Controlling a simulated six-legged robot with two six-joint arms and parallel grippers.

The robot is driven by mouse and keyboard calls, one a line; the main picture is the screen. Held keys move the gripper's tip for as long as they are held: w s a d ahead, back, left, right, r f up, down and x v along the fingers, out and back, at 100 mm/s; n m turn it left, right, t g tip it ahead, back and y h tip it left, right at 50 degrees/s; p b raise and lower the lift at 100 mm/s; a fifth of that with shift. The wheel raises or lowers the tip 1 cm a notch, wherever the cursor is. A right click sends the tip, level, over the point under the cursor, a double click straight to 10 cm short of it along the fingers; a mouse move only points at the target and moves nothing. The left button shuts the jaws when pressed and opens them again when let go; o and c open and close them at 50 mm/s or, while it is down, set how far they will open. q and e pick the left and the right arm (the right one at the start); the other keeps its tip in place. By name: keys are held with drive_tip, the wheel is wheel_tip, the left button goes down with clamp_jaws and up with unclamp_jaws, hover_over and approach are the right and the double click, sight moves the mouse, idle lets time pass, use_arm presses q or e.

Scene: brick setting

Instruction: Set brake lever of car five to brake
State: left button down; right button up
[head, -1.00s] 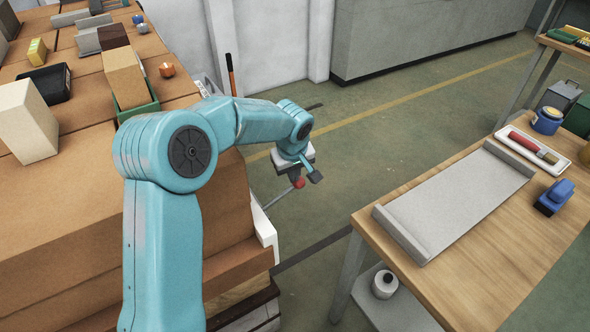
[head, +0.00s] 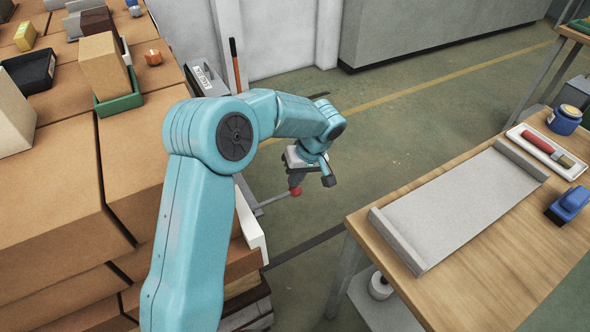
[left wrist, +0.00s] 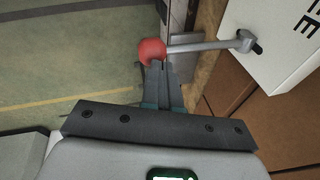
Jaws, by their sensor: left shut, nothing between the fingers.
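The brake lever is a grey rod with a red knob (head: 295,191), sticking out to the right from the side of the brick-laden car (head: 250,222). In the left wrist view the red knob (left wrist: 151,51) is at the rod's left end, and the rod runs right to a pivot on a white plate (left wrist: 275,50) with black letters, partly cut off. My left gripper (head: 296,181) points down at the knob. Its shut fingers (left wrist: 158,70) show just below the knob, with nothing between them; I cannot tell whether they touch it. My right gripper is not in view.
Large brown bricks (head: 60,200) are stacked at the left. A wooden workbench (head: 480,290) with a grey tray (head: 460,205) stands at the right. Green floor (head: 395,150) lies open between them. An orange-handled tool (head: 235,65) stands behind my arm.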

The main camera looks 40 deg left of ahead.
sight(299, 192)
use_arm(q)
drive_tip(key=f+g, duration=0.2)
drive_tip(key=w+f+y, duration=0.1)
drive_tip(key=f, duration=0.1)
drive_tip(key=shift+d+f+g, duration=0.1)
drive_tip(key=shift+d+g, duration=0.25)
drive_tip(key=shift+g, duration=0.05)
drive_tip(key=shift+s+a+f+g+y, duration=0.1)
drive_tip(key=shift+f+g+y, duration=0.2)
drive_tip(key=shift+f+g, duration=0.25)
drive_tip(key=shift+f+m+g+b, duration=0.3)
drive_tip(key=shift+f+g+b, duration=0.05)
drive_tip(key=shift+f, duration=0.2)
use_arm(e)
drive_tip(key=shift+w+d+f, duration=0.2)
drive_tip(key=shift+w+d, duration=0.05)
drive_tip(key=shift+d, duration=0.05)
use_arm(q)
drive_tip(key=p+v, duration=0.2)
drive_tip(key=v, duration=1)
drive_tip(key=shift+d, duration=0.25)
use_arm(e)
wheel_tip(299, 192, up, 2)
